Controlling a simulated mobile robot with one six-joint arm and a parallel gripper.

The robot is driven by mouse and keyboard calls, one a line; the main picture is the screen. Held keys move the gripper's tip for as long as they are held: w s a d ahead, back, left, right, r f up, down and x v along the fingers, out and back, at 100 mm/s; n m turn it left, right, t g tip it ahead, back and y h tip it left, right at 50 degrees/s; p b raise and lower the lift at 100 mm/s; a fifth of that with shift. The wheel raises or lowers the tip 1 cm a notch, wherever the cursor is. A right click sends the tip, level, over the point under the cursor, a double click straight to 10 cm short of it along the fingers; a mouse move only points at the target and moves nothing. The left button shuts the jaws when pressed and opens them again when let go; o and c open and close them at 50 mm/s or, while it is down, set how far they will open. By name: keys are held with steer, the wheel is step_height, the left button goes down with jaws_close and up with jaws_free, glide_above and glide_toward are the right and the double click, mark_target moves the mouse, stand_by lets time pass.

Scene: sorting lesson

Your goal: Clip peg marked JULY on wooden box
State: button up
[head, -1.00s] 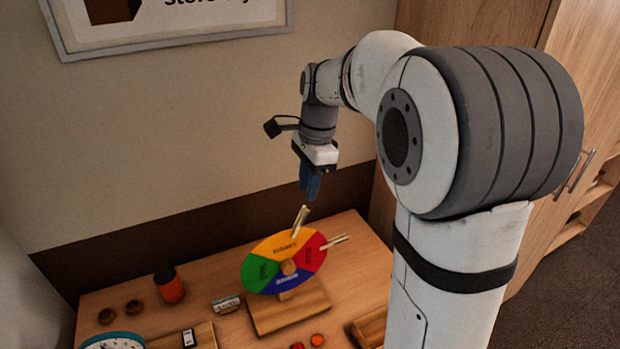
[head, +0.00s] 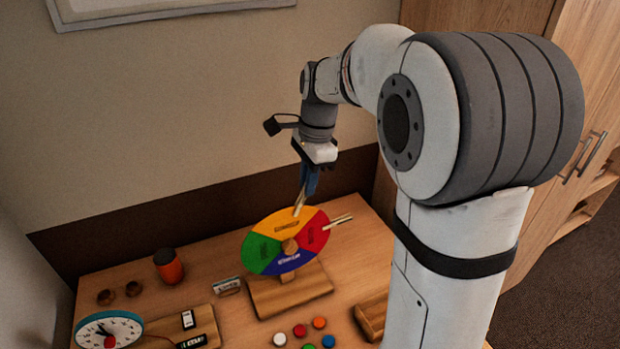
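My gripper (head: 308,187), with blue fingers, points down above a colored wheel (head: 263,250) on a wooden stand. Its fingertips overlap in view the top of a pale wooden peg (head: 299,203) at the wheel's upper edge, by the yellow sector. I cannot tell whether the fingers touch it or are open or shut. A second spot of pale pegs (head: 338,221) sticks out from the red sector's right edge. No JULY marking is readable on any peg. A wooden box (head: 371,318), partly hidden by my arm, lies at the table's front right.
Several colored round pieces (head: 319,323) lie in front of the stand (head: 290,291). The table's back left is mostly clear.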

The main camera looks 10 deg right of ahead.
jaws_close()
steer(key=r+p, duration=0.1)
steer(key=d+r+p, duration=0.1)
steer(key=r, duration=0.1)
steer(key=d+r+p, duration=0.1)
steer(key=p, duration=0.1)
steer(key=shift+w+d+r, duration=0.1)
steer(key=shift+w+r, duration=0.1)
steer(key=shift+r, duration=0.05)
stand_by(0.4)
